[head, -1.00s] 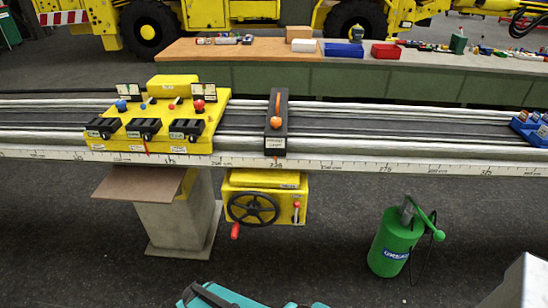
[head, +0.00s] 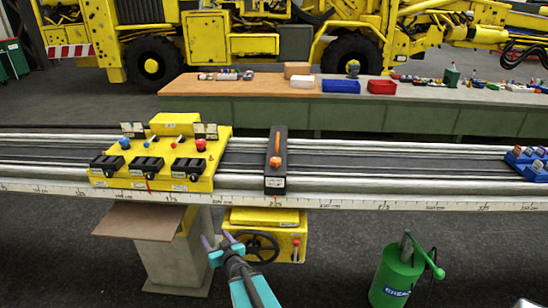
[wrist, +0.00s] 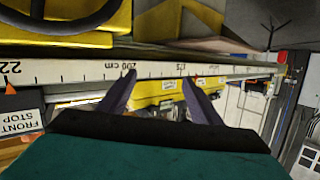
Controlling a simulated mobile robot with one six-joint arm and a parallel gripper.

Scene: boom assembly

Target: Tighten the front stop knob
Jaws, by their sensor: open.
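The front stop (head: 275,180) is a black block lying across the rail, with an orange knob (head: 275,161) on top. Its white "FRONT STOP" label shows upside down at the left edge of the wrist view (wrist: 18,124). My gripper (head: 217,240) is open and empty, in front of the rail, below and to the left of the front stop in the head view. In the wrist view its two dark fingers (wrist: 158,76) stand apart, with the ruler edge behind them. How tight the knob is cannot be seen.
A yellow handwheel box (head: 290,236) hangs below the rail, beside my gripper. A green canister (head: 397,275) stands on the floor to the right. Blue bins (head: 528,165) sit at the rail's right end.

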